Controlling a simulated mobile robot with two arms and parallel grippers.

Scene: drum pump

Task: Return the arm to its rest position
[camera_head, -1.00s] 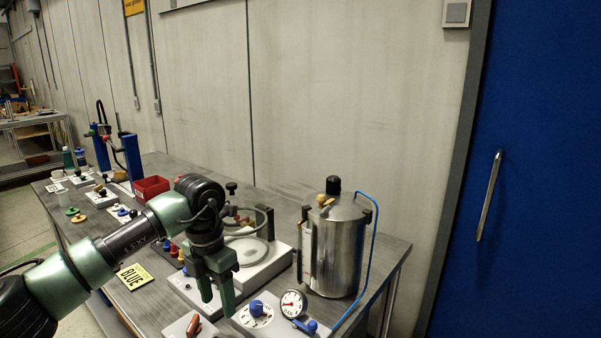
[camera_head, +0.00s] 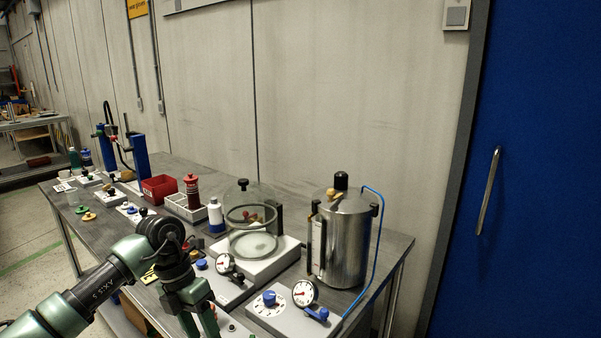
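My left arm comes in from the lower left, bent at a dark joint, over the front edge of the workbench (camera_head: 385,262). Its green gripper (camera_head: 200,326) points down at the bottom of the picture. Its two fingers stand apart with nothing seen between them, and their tips are at or near the picture's lower edge. My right gripper is not in view.
Right of the gripper are a control panel with a blue knob (camera_head: 269,298) and gauge (camera_head: 305,292), a steel tank (camera_head: 343,245) and a glass dome (camera_head: 250,205). A red bin (camera_head: 158,188) stands farther back. A blue door (camera_head: 535,170) is at right.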

